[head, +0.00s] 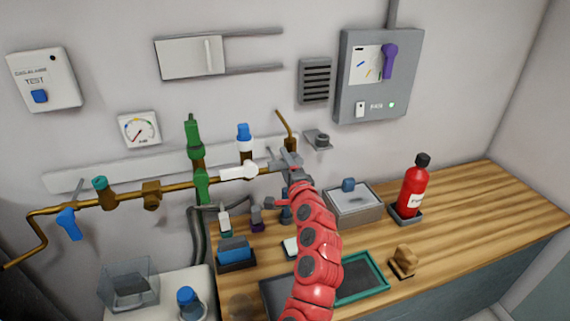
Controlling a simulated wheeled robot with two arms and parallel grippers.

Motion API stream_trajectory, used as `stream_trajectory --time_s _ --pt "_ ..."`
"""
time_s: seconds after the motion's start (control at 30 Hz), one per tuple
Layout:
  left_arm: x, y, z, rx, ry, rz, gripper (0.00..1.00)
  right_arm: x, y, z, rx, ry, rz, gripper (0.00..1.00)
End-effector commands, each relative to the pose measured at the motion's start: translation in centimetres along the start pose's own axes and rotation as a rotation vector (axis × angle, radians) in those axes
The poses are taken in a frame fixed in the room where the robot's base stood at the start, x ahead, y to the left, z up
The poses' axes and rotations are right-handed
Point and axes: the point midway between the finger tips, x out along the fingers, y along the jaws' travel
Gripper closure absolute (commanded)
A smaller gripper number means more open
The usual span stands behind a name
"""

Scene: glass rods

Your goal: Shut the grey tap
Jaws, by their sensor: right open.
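A brass pipe (120,192) runs along the wall with several coloured taps and fittings. My right gripper (286,167), on the red arm, is at the right end of this pipe and is open. A thin grey lever (271,155) shows just left of its fingers, and may be the grey tap's handle. The gripper covers much of the fitting there, so I cannot tell whether it touches the lever. A white lever (238,171) lies along the pipe to the left. A blue tap handle (68,224) hangs at the far left. My left gripper is not in view.
A wooden counter (470,205) below holds a red bottle (412,190), a grey basin (353,207), a green-rimmed tray (378,270) and a brown block (403,262). A grey panel with a purple handle (389,60) is on the wall. The counter's right end is clear.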

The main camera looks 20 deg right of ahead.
Motion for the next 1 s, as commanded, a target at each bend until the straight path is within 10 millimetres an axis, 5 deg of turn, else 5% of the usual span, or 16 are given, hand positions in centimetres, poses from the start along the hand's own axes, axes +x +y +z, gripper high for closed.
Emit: stream_trajectory --time_s 0.27,0.87,1.0 --pt "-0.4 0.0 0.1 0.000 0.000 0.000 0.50 -1.2 0.0 0.1 0.000 0.000 -0.003 0.39" --pt "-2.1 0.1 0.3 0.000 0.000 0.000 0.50 -11.3 0.1 0.1 0.000 0.001 -0.001 0.39" --pt "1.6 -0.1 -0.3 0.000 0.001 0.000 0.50 -12.7 -0.8 -0.2 -0.009 0.006 0.008 0.39"
